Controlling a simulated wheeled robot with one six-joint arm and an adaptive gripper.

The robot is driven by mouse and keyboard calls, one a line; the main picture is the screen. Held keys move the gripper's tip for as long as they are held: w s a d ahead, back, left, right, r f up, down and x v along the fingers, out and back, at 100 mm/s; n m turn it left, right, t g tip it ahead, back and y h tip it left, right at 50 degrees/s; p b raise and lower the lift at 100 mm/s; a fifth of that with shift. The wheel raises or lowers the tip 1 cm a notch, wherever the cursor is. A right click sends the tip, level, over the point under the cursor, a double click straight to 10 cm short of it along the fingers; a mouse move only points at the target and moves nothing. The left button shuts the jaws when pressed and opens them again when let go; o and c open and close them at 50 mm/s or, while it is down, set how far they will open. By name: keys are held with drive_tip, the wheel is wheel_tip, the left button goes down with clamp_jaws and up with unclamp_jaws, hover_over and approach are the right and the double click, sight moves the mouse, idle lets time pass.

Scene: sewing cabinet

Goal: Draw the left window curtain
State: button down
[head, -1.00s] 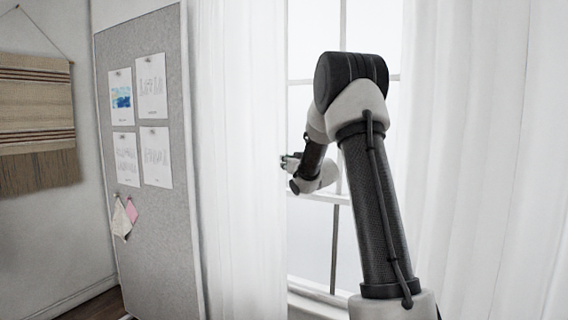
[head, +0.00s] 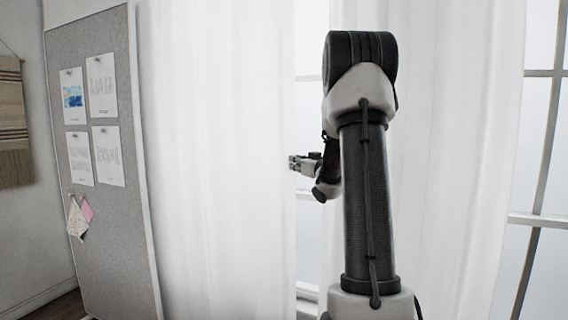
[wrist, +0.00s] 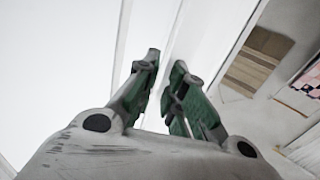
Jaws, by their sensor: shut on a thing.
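The left window curtain (head: 220,150) is white and sheer, hanging in folds from the pinboard's edge to my gripper. My gripper (head: 292,163) is at its right edge, about mid-height in the head view, and is shut on that edge. In the wrist view my gripper (wrist: 166,66) shows its green-and-grey fingers close together, with pale material between and behind them. The exact pinch is too washed out to see. A narrow strip of window (head: 308,235) shows between the curtain and my arm.
A right-hand white curtain (head: 450,150) hangs behind and right of my arm. More window panes (head: 540,120) show at far right. A grey pinboard (head: 105,225) with pinned papers stands left of the left curtain. A woven hanging (head: 14,130) is on the left wall.

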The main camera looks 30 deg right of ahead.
drive_tip(key=shift+s+d, duration=0.3)
drive_tip(key=shift+s, duration=0.15)
drive_tip(key=c, duration=1.5)
unclamp_jaws()
drive_tip(key=shift+s, duration=0.1)
drive_tip(key=s, duration=1.1)
drive_tip(key=shift+s, duration=0.35)
